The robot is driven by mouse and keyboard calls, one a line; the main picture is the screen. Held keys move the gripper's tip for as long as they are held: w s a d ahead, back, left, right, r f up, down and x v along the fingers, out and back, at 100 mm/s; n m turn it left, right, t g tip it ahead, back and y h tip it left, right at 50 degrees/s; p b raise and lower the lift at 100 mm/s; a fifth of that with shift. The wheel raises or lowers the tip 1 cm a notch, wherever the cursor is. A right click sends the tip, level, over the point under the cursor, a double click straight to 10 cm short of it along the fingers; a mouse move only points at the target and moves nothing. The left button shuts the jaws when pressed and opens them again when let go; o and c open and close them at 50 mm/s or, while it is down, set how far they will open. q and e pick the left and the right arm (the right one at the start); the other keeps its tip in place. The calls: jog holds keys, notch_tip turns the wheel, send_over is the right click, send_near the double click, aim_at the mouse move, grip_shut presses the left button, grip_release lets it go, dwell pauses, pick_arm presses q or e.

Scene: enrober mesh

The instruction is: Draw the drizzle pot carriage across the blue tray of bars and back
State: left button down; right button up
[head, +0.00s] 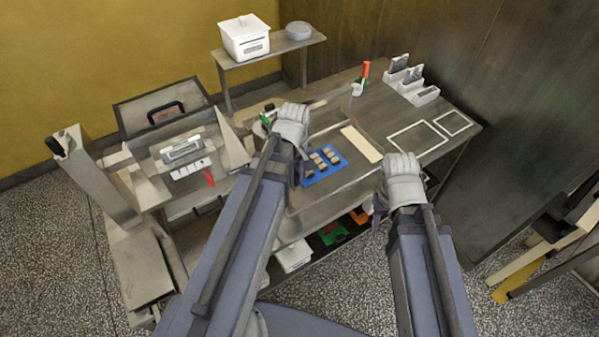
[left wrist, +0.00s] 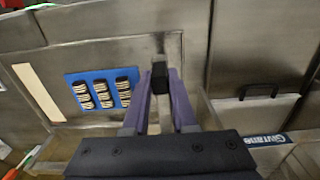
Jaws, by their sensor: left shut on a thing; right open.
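The blue tray (head: 338,153) lies on the steel bench with several dark bars on it. In the left wrist view the blue tray (left wrist: 89,76) shows the bars with pale stripes across their tops. My left gripper (left wrist: 160,85) is shut on a black handle-like block (left wrist: 159,73), beside the tray and apart from it. In the head view my left gripper (head: 277,128) is at the tray's upper left, and its own hand and arm hide most of what it holds. I cannot make out the pot itself. My right gripper (head: 381,200) is open and empty near the bench's front edge.
A pale strip (head: 361,144) lies right of the tray. White outlined areas (head: 417,137) mark the bench farther right, near a grey holder (head: 411,86). A machine with a display (head: 182,150) stands at left. A shelf (head: 268,48) carries a white box (head: 245,38).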

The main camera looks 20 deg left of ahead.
pick_arm(q)
jog(key=shift+s+a, duration=0.1)
jog(key=shift+s, duration=0.15)
jog(key=c, duration=1.1)
grip_release()
jog(key=shift+c, duration=0.2)
jog(key=o, duration=0.4)
jog(key=shift+a, duration=0.1)
jog(key=shift+r+p, duration=0.7)
notch_tip(320, 180, up, 6)
jog(key=p, duration=0.6)
jog(key=shift+r, duration=0.25)
jog(key=shift+f, duration=0.1)
